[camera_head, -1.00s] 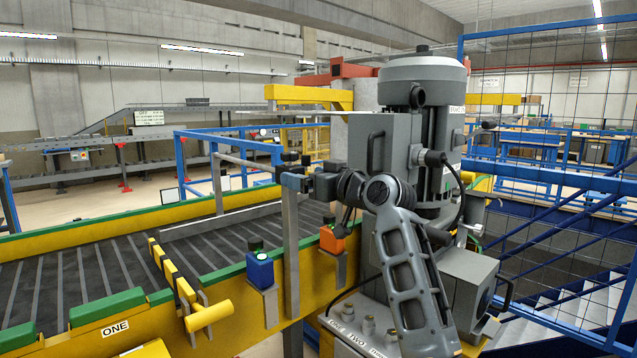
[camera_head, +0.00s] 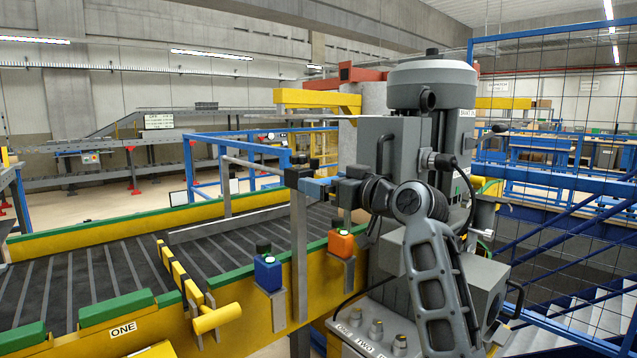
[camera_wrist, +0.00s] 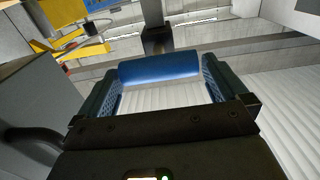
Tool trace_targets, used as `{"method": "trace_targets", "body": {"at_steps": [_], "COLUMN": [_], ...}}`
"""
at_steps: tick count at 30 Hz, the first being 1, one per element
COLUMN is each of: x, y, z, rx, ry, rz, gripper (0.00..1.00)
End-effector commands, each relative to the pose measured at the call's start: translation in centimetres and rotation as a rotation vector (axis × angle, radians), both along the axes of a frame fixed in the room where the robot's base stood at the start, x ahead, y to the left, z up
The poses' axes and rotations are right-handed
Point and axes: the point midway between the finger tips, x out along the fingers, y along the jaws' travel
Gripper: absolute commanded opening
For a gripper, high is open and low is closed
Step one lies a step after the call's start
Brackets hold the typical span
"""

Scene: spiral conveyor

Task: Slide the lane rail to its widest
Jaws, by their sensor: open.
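The lane rail (camera_head: 240,223) is a long grey bar lying lengthwise over the dark ribbed conveyor belt. Upright grey posts and a thin crossbar (camera_head: 252,166) stand at it, the near post in front of the yellow side frame. A blue cylindrical handle (camera_wrist: 160,68) shows in the wrist view, and blue also shows near the post top in the head view (camera_head: 318,186). My gripper (camera_head: 303,174) is at the post top. In the wrist view its open jaws stand on either side of the handle; I cannot tell whether they touch it.
A blue box (camera_head: 268,274) and an orange box (camera_head: 341,244), each with a black knob, sit on the near side frame. A yellow roller handle (camera_head: 217,318) sticks out at the front. A grey motor column (camera_head: 431,100) stands close behind my arm. Blue mesh fencing is at right.

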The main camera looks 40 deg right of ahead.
Motion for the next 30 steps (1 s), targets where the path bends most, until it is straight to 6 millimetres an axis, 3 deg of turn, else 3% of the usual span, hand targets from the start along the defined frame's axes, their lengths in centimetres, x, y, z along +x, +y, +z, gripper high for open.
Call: {"method": "trace_targets", "body": {"at_steps": [3, 9, 26, 30], "x": [-1.9, -3.6, -3.7, -3.8], "y": [-0.2, -0.1, -0.1, 0.2], "z": [-0.1, 0.0, 0.0, -1.0], "rx": [0.0, 0.0, 0.0, 0.009], "ry": [-0.001, 0.0, 0.0, 0.006], "rz": [-0.003, 0.0, 0.0, -0.005], "gripper": [1.0, 1.0, 1.0, 1.0]}}
